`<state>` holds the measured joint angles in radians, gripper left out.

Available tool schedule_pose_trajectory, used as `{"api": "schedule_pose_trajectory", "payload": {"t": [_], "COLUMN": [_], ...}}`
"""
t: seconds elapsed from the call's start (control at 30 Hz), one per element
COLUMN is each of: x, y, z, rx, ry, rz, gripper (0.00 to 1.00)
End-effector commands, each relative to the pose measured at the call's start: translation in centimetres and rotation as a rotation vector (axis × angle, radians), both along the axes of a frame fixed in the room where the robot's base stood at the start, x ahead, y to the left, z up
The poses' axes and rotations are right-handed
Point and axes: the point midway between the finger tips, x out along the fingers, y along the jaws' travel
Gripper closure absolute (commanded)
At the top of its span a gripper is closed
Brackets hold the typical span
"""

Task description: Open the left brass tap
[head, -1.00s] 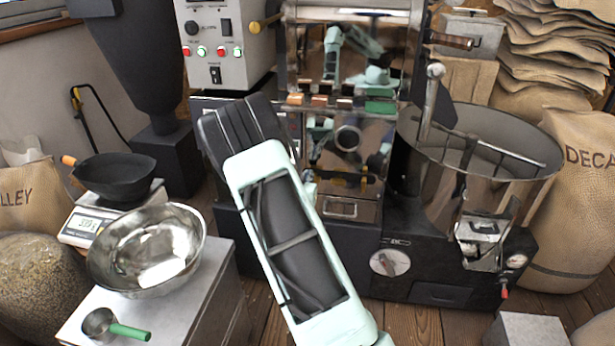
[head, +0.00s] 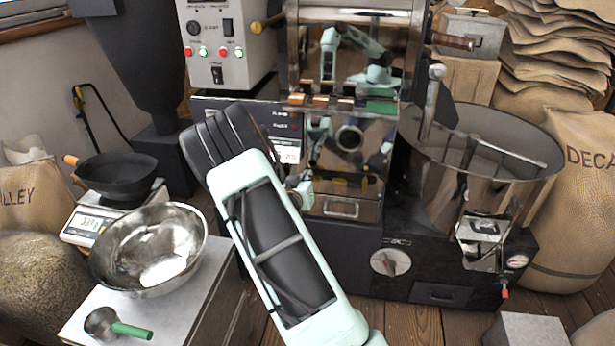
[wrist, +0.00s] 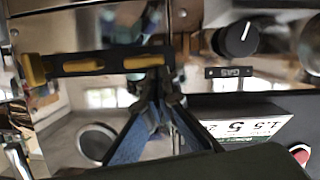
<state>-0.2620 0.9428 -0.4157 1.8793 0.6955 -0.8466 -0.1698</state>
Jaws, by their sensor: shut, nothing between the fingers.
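In the wrist view, a brass-yellow piece (wrist: 35,70) stands upright at the left on a dark bar. I cannot tell for sure which one is the left tap's handle. My gripper (wrist: 162,88) has blue fingers, shut and empty, with the tips just below the right brass piece. I cannot tell whether they touch it. In the head view my forearm hides most of the gripper, and the taps cannot be made out.
A black knob (wrist: 237,40) and a white printed plate (wrist: 245,125) are right of the fingers. The shiny roaster (head: 350,170) stands beyond my arm, with a round cooling bin (head: 480,150) to its right. A steel bowl (head: 148,245) is at the left.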

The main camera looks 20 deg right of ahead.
Motion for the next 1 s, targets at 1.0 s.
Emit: {"api": "schedule_pose_trajectory", "payload": {"t": [1.0], "x": [0.6], "y": [0.9], "z": [-2.5], "rx": [-0.667], "ry": [0.452], "rz": [0.0], "gripper": [1.0]}}
